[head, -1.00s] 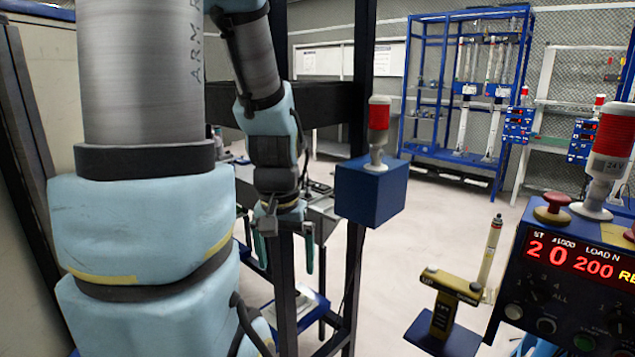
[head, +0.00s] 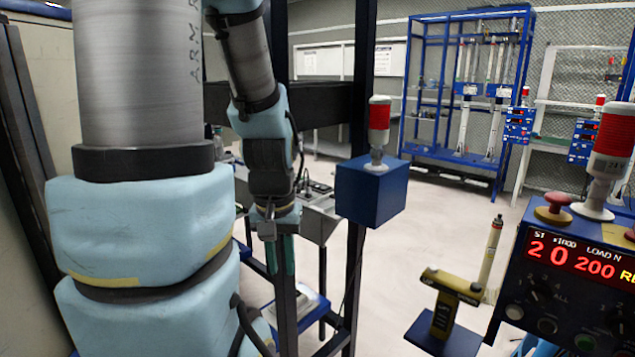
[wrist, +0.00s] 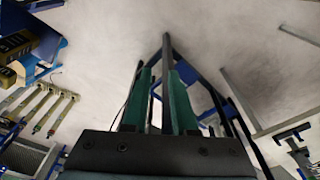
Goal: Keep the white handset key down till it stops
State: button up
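I cannot make out a white handset key in either view. Small dark items (head: 320,187) lie on the grey bench behind my gripper, too small to identify. My gripper (head: 281,272) hangs fingers down in front of the bench, left of the blue box. Its two green fingers are close together but with a narrow gap between them. The fingers also show in the wrist view (wrist: 160,75), apart, with nothing held between them; a dark post shows behind them.
A blue box (head: 370,195) with a red-capped lamp (head: 379,125) stands by a dark upright post. A control panel (head: 575,285) with a red display is at the right. A yellow-and-black device (head: 444,310) sits on a blue plate. Pale floor lies open beyond.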

grip_shut()
dwell(0.8)
